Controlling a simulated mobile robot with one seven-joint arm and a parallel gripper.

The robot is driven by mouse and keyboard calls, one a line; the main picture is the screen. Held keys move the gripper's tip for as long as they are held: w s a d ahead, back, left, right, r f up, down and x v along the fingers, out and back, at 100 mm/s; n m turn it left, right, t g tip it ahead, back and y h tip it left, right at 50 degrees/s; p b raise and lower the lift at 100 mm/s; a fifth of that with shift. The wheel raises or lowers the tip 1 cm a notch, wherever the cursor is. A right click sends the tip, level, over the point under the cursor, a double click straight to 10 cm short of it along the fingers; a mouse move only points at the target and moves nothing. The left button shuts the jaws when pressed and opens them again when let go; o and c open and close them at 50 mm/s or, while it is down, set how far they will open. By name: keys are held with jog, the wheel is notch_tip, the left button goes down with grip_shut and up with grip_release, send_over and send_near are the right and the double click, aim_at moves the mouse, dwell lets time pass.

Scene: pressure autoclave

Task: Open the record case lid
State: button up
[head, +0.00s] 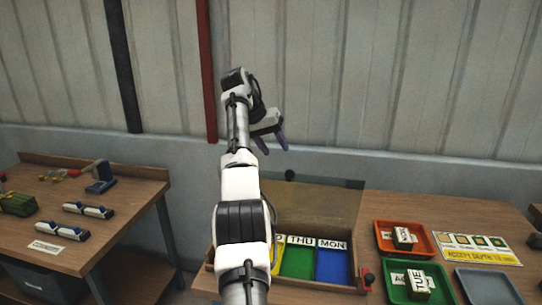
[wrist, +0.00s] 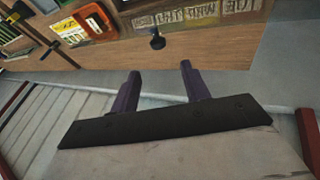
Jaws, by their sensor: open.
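The record case (head: 300,285) is a wooden box on the right-hand bench in the head view. Its blue and green compartments show, with MON and THU labels, so the case stands open at least partly. A plain brown lid panel (head: 318,205) stands behind them, tilted back; its exact angle is unclear. A black knob (head: 290,175) shows at its far edge and also in the wrist view (wrist: 157,40). My gripper (head: 273,143) is open and empty, above and behind the case near the wall. In the wrist view its purple fingers (wrist: 158,78) are apart from the knob. My arm hides the case's left part.
Orange (head: 400,226), green (head: 448,290) and grey (head: 488,285) trays and a yellow-edged sign (head: 478,247) lie right of the case. A left bench (head: 120,215) holds tools. The wall (head: 360,100) is close behind my gripper.

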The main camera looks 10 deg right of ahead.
jog(key=shift+v, duration=0.9)
jog(key=shift+d, duration=0.1)
